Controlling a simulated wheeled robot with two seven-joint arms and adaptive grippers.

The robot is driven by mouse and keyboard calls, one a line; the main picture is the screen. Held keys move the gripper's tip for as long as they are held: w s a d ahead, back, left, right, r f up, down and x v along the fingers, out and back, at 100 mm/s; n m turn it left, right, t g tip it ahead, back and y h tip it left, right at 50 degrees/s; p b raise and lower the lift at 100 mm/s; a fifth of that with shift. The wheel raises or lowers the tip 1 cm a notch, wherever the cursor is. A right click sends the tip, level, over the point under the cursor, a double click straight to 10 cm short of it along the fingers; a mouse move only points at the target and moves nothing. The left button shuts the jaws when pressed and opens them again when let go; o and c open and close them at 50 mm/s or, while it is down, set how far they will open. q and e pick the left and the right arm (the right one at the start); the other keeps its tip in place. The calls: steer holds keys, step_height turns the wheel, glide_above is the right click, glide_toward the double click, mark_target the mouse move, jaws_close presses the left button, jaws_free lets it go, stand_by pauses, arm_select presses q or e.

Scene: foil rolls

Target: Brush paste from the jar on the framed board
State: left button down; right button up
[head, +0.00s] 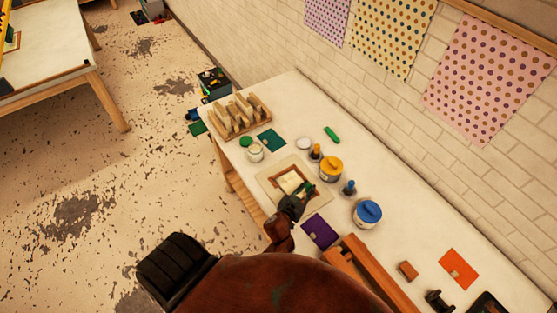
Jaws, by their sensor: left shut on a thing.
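The framed board (273,177) lies on the white bench, with a pale cream patch inside its brown frame. My left gripper (299,197) is over the board's near right corner, shut on a small green-handled thing, which seems to be the brush (308,189). Its bristles are too small to make out, and I cannot tell whether it touches the board. An open white jar (255,153) stands beyond the board to the left, with a green lid (246,141) beside it. My right gripper is not in view.
A yellow-lidded jar (330,168) and a blue-lidded jar (367,213) stand right of the board, with small bottles beside them. A wooden rack (239,117) is at the far end. Green (271,140), purple (319,231) and orange (459,268) sheets lie flat.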

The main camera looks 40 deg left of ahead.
arm_select(q)
step_height(320, 180, up, 2)
steer(key=shift+d+r+p, duration=0.1)
steer(key=shift+r+p, duration=0.05)
steer(key=shift+p, duration=0.35)
steer(key=shift+r+p, duration=0.3)
steer(key=shift+p, duration=0.1)
step_height(320, 180, up, 5)
steer(key=p, duration=0.5)
steer(key=shift+r, duration=0.1)
